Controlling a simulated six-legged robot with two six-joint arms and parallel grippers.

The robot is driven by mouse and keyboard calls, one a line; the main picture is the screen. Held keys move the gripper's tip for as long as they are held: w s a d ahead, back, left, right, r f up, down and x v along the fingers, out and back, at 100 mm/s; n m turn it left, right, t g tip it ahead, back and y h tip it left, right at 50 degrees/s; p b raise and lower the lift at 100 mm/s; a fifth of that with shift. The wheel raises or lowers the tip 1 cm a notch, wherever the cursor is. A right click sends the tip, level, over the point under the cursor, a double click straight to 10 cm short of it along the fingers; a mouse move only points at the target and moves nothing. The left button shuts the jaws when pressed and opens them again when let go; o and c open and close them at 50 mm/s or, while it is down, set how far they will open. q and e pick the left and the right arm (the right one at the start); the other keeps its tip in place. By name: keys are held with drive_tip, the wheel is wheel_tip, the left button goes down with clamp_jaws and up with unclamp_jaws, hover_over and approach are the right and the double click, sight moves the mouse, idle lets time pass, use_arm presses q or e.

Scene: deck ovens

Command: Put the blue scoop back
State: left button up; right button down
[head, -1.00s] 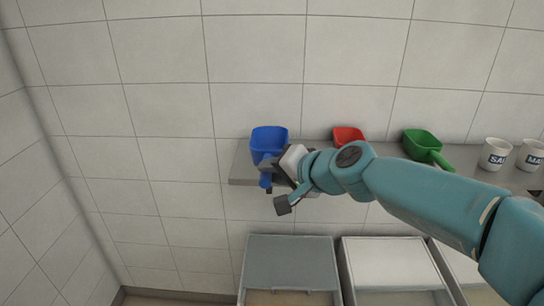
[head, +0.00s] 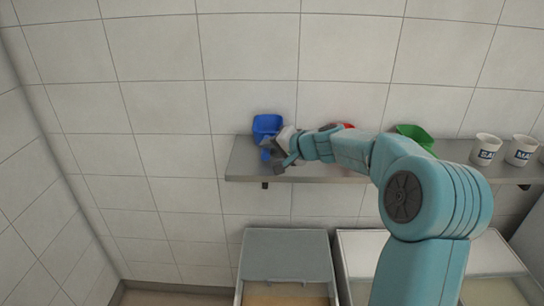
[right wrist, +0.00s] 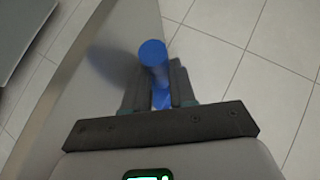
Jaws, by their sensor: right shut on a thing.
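The blue scoop (head: 267,126) is at the left end of the steel wall shelf (head: 240,168), close to the tiled wall, its handle pointing out from the wall. I cannot tell for sure whether it rests on the shelf or hangs just above it. My right gripper (head: 270,157) is shut on the scoop's handle. In the right wrist view the round blue handle end (right wrist: 152,54) sticks up between the two dark fingers (right wrist: 160,90); the bowl is hidden there. My left gripper is not in view.
On the shelf, a red scoop (head: 348,126) is mostly hidden behind my right arm. A green scoop (head: 414,134) and two white mugs (head: 486,148) (head: 521,150) stand farther right. Bins (head: 287,258) with lids stand below the shelf. The wall left of the shelf is bare.

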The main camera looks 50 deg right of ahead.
wheel_tip(320, 180, down, 2)
drive_tip(key=shift+w+d+f, duration=0.15)
drive_tip(key=shift+d+f, duration=0.05)
drive_tip(key=shift+d, duration=0.05)
drive_tip(key=shift+w+d+f, duration=0.15)
drive_tip(key=shift+f, duration=0.1)
drive_tip(key=shift+r, duration=0.15)
drive_tip(key=shift+f, duration=0.2)
drive_tip(key=c, duration=0.9)
unclamp_jaws()
